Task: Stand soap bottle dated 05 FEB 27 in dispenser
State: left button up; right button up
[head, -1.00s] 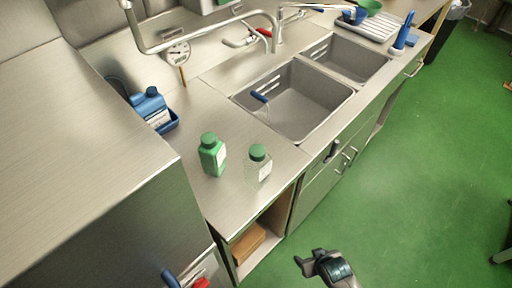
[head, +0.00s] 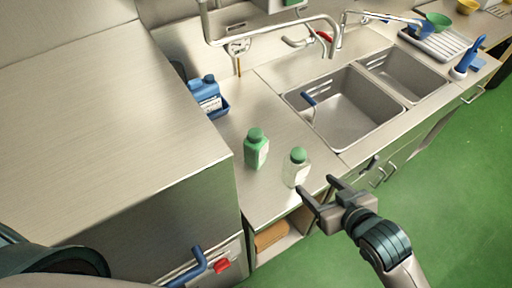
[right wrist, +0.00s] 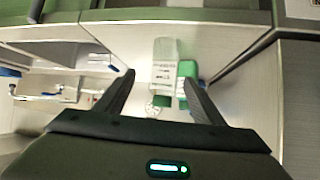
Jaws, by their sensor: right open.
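A green bottle with a green cap (head: 256,150) stands upright on the steel counter. A clear bottle with a green cap (head: 297,170) stands to its right, near the counter's front edge. Both have pale labels; I cannot read the dates. My right gripper (head: 318,187) is open and empty, just in front of the clear bottle. In the right wrist view the clear bottle (right wrist: 163,62) shows between and beyond the fingers (right wrist: 159,77), with the green bottle (right wrist: 187,70) beside it. I cannot clearly identify the dispenser. My left gripper is not in view.
A blue jug (head: 205,92) sits in a blue tray behind the bottles. A double sink (head: 350,115) with taps lies to the right. A tall steel cabinet (head: 110,110) fills the left. A brown block (head: 270,236) lies on the shelf below the counter.

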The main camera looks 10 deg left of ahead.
aim_at(260, 138)
jog(key=w+a+r+n+g+y, duration=0.1)
jog(key=a+r+n+y, duration=0.3)
jog(key=r, duration=0.4)
jog(key=shift+w+a+n+g+y, duration=0.3)
jog(key=shift+w+a+y, duration=0.3)
jog(key=shift+a+y, duration=0.2)
jog(key=shift+f, duration=0.1)
jog(key=b+x, duration=0.6)
jog(key=x, duration=0.5)
jog(key=shift+f, duration=0.1)
jog(key=shift+w+a+b, duration=0.3)
jog(key=shift+a+b, duration=0.1)
jog(key=shift+a, duration=0.05)
